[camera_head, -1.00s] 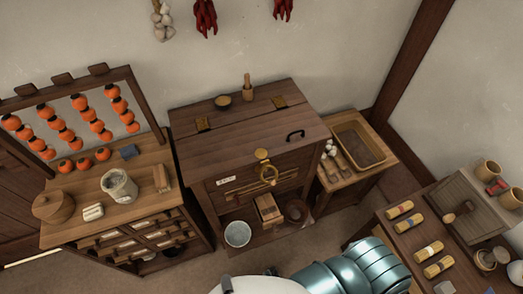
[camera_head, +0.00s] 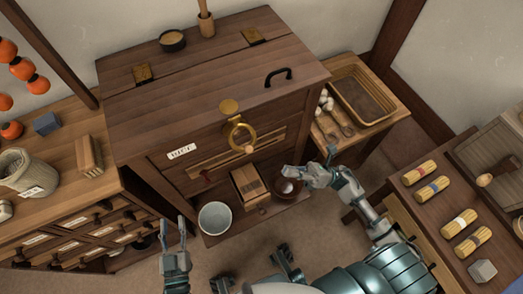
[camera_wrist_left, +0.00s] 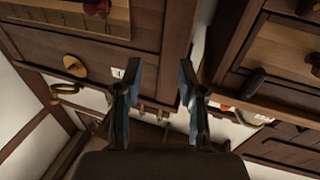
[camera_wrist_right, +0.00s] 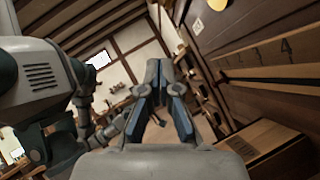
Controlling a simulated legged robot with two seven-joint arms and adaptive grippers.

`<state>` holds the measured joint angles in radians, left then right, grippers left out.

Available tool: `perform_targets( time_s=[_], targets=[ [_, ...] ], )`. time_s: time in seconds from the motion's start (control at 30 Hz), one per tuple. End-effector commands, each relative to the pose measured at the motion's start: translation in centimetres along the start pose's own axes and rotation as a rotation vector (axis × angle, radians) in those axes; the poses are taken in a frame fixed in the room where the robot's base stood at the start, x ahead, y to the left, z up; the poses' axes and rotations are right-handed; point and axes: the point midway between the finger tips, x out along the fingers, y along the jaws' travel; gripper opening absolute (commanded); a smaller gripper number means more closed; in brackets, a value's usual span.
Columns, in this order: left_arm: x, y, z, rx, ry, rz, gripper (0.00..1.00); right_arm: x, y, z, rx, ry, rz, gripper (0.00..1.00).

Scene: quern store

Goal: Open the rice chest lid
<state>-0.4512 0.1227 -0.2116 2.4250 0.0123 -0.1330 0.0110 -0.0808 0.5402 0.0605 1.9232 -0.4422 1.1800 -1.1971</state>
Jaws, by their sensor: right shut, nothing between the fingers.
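The rice chest (camera_head: 160,172) is a dark wooden chest, and its lid (camera_head: 200,85) lies shut. My right gripper (camera_head: 292,171) is shut and empty, before the chest's lower right front.
A dark bowl (camera_head: 172,40) and a wooden mortar with pestle (camera_head: 206,22) stand on the chest's rear top. A side table with a basket (camera_head: 363,95) is at right, a drawer cabinet (camera_head: 70,225) at left.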

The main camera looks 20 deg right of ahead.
Motion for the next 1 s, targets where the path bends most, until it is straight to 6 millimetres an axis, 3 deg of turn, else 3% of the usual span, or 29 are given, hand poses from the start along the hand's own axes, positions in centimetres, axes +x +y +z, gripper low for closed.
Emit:
perform_targets(
  time_s=[0.23, 0.6, 0.8, 1.0],
  targets=[
    [0.1, 0.5, -0.5, 0.007, -0.011, -0.002, 0.4, 2.3, 0.5, 0.4, -0.016, 0.004, 0.023, 0.0],
    [-0.1, 0.2, 0.8, 0.011, -0.098, -0.007, 0.4, 10.2, 0.6, 0.3, -0.014, 0.002, 0.021, 0.0],
    [-0.2, 0.1, 1.3, 0.013, -0.138, -0.01, 0.4, 12.0, 0.6, 2.4, -0.013, 0.003, 0.016, 0.0],
    [-0.2, 0.1, 1.6, 0.013, -0.155, -0.011, 0.4, 12.5, 0.5, 3.1, -0.011, 0.001, 0.015, 0.0]
  ],
)
